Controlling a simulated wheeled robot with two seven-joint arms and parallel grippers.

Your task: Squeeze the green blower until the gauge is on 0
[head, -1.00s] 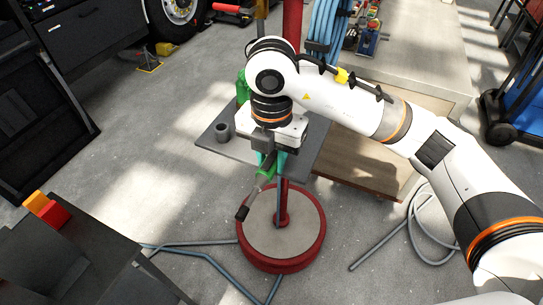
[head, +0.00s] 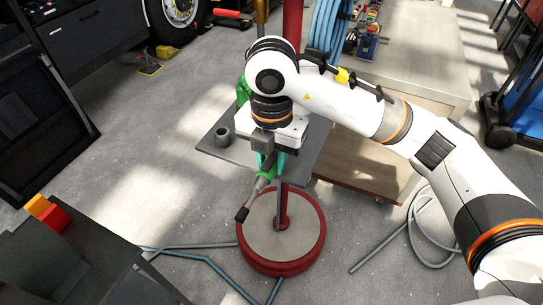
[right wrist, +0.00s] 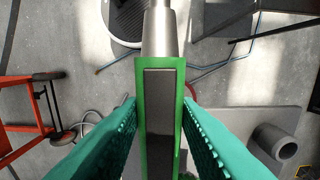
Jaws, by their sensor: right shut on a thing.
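The green blower (head: 265,177) hangs tilted below my right gripper (head: 270,160), its metal nozzle and black tip pointing down and left. In the right wrist view the blower (right wrist: 151,130) has a green body with a long dark panel and a metal neck at the top. The teal ribbed fingers of my right gripper (right wrist: 160,100) are on both sides of it, shut on it. I cannot make out a gauge in either view. My left gripper is not in view.
A grey plate (head: 215,146) with a dark cup (head: 222,135) is behind the gripper. A round red-rimmed base (head: 260,228) stands below on the floor. Hoses (head: 205,255) lie around it. A wooden bench (head: 425,60) is at the upper right. Red and orange blocks (head: 55,217) sit at lower left.

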